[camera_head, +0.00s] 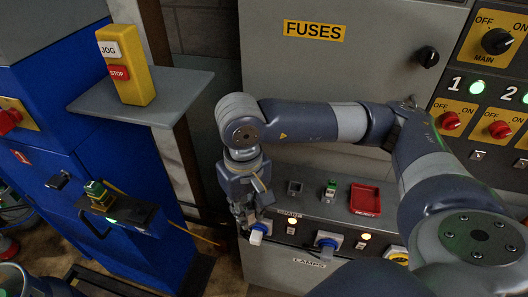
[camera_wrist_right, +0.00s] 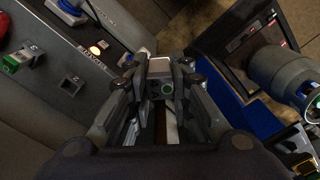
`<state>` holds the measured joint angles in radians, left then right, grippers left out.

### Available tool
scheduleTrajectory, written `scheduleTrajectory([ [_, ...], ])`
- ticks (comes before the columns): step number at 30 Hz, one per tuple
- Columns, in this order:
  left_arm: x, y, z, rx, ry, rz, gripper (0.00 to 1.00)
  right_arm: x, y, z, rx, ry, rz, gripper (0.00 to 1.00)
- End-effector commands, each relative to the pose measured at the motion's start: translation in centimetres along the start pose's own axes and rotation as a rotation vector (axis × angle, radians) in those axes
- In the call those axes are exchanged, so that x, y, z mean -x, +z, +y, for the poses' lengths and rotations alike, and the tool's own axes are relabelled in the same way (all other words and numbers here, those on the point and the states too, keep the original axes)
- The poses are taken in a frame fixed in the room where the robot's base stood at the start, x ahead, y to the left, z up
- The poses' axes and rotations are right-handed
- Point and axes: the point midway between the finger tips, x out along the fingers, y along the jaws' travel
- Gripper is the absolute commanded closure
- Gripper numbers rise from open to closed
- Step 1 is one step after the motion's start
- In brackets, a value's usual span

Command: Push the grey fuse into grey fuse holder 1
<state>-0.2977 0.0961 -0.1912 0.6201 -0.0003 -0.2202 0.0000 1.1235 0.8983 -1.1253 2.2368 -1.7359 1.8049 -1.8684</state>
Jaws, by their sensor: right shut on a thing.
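My right gripper (camera_head: 246,212) points down in front of the panel's sloped ledge, left of the fuse holders. In the right wrist view, its fingers (camera_wrist_right: 164,88) are shut on a small grey block with a green ring, the grey fuse (camera_wrist_right: 160,69). I cannot make the fuse out in the head view. An empty dark holder marked 1 (camera_head: 294,187) is on the ledge to the right of the gripper; it also shows in the right wrist view (camera_wrist_right: 70,84), apart from the fuse. My left gripper is not in view.
A green fuse (camera_head: 330,188) stands in the adjacent holder, with a red reject tray (camera_head: 365,199) to its right. Blue-and-white connectors (camera_head: 327,240) and lit lamps line the ledge's front. A grey shelf (camera_head: 135,98) with a yellow jog/stop box (camera_head: 125,65) juts out at left.

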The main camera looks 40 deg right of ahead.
Motion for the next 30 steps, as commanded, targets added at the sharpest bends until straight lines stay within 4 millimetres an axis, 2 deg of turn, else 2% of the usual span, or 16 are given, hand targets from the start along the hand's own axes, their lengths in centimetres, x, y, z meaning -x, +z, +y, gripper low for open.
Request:
scheduleTrajectory([
  [4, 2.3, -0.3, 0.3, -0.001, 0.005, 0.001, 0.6, 0.9, -3.1, 0.7, -0.136, 0.0, -0.003, 1.0],
  [7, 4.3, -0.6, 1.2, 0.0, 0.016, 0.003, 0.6, 1.0, -6.4, 2.2, -0.292, 0.001, -0.006, 1.0],
  [12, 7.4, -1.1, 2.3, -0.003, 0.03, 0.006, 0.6, -0.2, -11.3, 6.5, -0.567, 0.004, -0.007, 1.0],
  [15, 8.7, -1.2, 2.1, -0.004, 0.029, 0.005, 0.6, -1.3, -13.1, 9.3, -0.695, 0.004, -0.006, 1.0],
  [18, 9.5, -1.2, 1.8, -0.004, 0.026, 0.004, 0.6, -2.2, -14.1, 11.4, -0.785, 0.003, -0.004, 1.0],
  [21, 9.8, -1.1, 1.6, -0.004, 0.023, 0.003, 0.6, -2.9, -14.5, 12.7, -0.834, 0.002, -0.002, 1.0],
  [30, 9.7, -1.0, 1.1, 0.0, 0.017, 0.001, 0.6, -3.3, -14.7, 13.2, -0.851, 0.0, 0.001, 1.0],
])
